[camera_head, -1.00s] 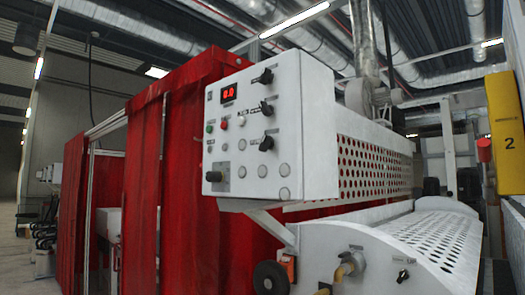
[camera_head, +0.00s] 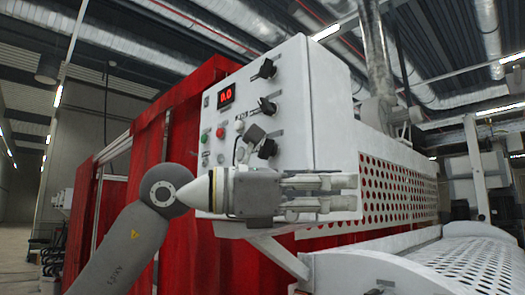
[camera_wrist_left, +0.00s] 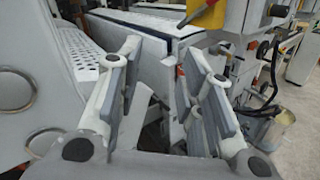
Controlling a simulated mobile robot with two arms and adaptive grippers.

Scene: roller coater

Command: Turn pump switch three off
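The white control box (camera_head: 330,110) carries three black rotary switches in a column: a top one (camera_head: 265,70), a middle one (camera_head: 267,105) and a bottom one (camera_head: 267,148). Their labels are too small to read, so I cannot tell which is pump switch three. My left gripper (camera_head: 350,191) lies sideways across the lower part of the box, below the bottom switch, and hides the lower buttons. My right gripper is not in view.
A red display (camera_head: 226,96) and small buttons, including a red one (camera_head: 220,132), are left of the switches. Red curtains (camera_head: 190,130) hang behind the box. A perforated white guard (camera_head: 400,190) runs right from it. A yellow object (camera_wrist_left: 207,14) shows in the left wrist view.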

